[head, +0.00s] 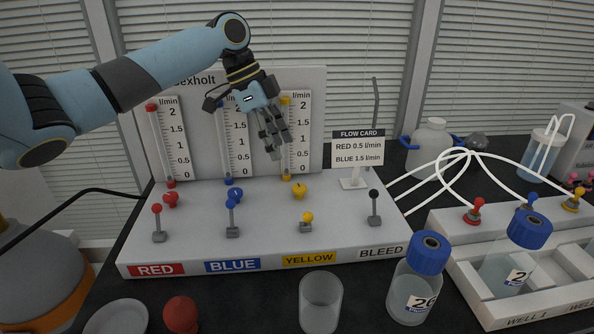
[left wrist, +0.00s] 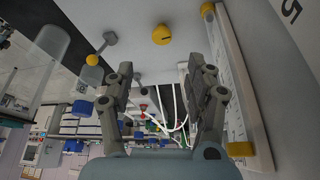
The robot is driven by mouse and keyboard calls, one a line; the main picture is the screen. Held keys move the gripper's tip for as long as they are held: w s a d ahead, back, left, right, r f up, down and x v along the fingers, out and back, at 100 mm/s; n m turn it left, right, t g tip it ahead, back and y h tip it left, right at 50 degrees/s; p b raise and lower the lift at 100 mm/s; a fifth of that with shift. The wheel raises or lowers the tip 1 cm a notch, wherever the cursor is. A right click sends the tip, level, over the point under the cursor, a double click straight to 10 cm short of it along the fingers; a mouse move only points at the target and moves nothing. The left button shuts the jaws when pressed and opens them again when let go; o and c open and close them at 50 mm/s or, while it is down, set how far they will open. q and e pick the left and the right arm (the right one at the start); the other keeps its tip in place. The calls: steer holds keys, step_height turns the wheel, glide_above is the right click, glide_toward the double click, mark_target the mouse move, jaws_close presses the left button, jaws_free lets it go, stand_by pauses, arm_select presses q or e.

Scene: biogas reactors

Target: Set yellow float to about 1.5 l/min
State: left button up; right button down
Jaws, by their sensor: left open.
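The yellow flow tube (head: 286,172) stands at the right of the backboard beside a white scale (head: 302,130) marked 0 to 2 l/min. I cannot make out its float; my gripper covers part of the tube. The yellow knob (head: 299,190) sits below the tube and shows in the left wrist view (left wrist: 163,35). The yellow-balled lever (head: 307,217) is tilted forward, unlike the upright levers beside it. My left gripper (head: 273,148) is open and empty, above the yellow knob and in front of the tube. Its two fingers (left wrist: 161,70) are apart in the left wrist view. My right gripper is not in view.
Red (head: 171,200) and blue (head: 236,195) knobs sit to the left. A flow card (head: 358,148) and black lever (head: 374,195) are to the right.

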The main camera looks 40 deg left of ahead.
mark_target(299, 187)
arm_select(q)
steer(key=x, duration=1)
steer(key=shift+w+f, duration=0.25)
steer(key=shift+f, duration=0.05)
steer(key=shift+c, duration=0.3)
